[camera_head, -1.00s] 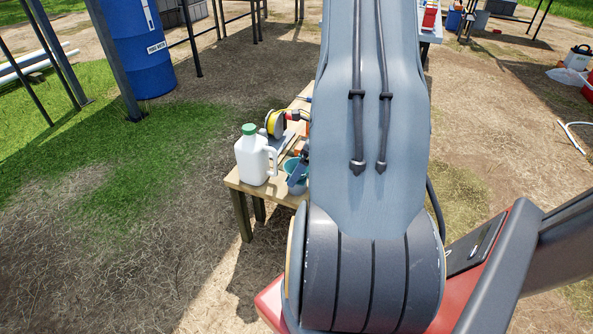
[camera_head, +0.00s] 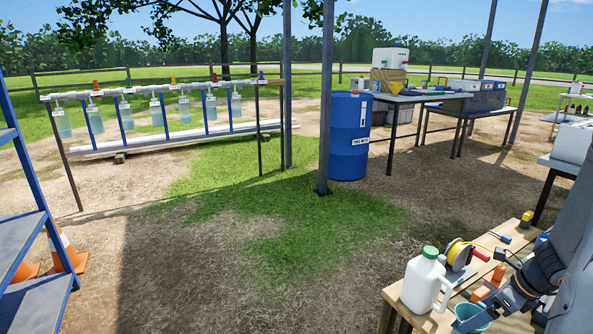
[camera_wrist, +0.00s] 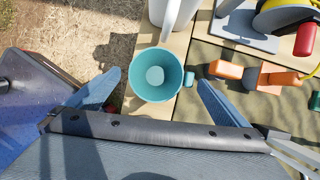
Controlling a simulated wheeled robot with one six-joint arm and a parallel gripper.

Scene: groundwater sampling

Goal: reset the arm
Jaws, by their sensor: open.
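My gripper (camera_wrist: 159,80) is open in the wrist view, with its two blue fingers spread wide and nothing held between them. A teal cup (camera_wrist: 144,91) stands upright on the wooden table and appears between the fingers. The cup looks empty; I cannot tell how far above it the fingers are. In the head view my arm reaches down at the right edge, and my gripper (camera_head: 497,308) is low over the table beside the cup (camera_head: 467,316).
A white jug with a green cap (camera_head: 425,281) stands close to the cup. A yellow reel (camera_head: 459,254) and orange-handled tools are nearby on the wooden table (camera_head: 398,297). A blue barrel (camera_head: 349,140), a bottle rack (camera_head: 160,90) and a blue shelf (camera_head: 22,245) stand around open ground.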

